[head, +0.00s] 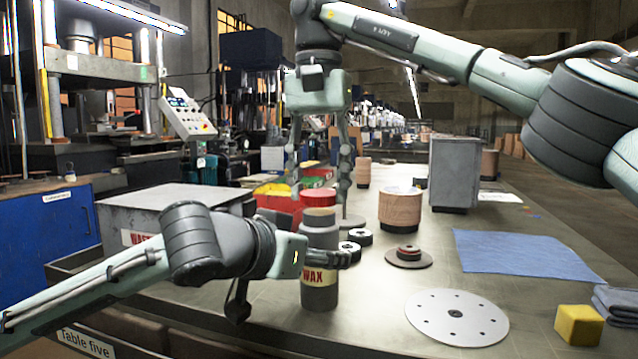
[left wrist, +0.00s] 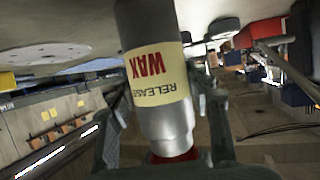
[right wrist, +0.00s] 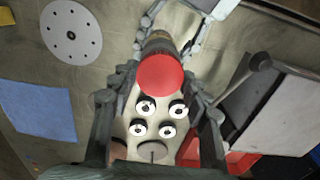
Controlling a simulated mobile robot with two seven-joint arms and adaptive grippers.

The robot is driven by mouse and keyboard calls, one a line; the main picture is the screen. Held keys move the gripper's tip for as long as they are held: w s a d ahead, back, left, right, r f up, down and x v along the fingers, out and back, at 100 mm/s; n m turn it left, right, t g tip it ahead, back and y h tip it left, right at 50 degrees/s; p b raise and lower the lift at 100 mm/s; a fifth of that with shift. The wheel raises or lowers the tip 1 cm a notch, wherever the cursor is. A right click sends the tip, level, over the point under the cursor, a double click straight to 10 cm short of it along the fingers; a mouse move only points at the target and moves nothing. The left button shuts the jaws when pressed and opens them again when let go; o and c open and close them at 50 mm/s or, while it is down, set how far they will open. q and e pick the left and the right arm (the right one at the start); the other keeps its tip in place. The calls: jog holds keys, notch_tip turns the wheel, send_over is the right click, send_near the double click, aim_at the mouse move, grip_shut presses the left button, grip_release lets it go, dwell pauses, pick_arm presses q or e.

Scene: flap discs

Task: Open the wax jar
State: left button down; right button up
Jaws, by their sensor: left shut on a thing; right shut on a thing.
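The wax jar (head: 319,296) is a grey upright cylinder with a cream and red WAX label, standing near the table's front edge. It also shows in the left wrist view (left wrist: 150,85). My left gripper (head: 325,257) is shut around the jar's body from the left. My right gripper (head: 319,188) points down from above, its fingers on both sides of the lid (right wrist: 160,77), shut on it.
A grey WASTE box (head: 165,197) stands left of the jar. A large pale disc (head: 430,312), blue cloth (head: 520,255) and yellow block (head: 578,325) lie farther right.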

aim_at(319, 193)
jog(key=shift+r, duration=2)
pick_arm(q)
jog(key=c, duration=0.6)
grip_release()
jog(key=v, duration=1.2)
jog(key=shift+f, duration=0.1)
pick_arm(e)
jog(key=shift+f, duration=0.1)
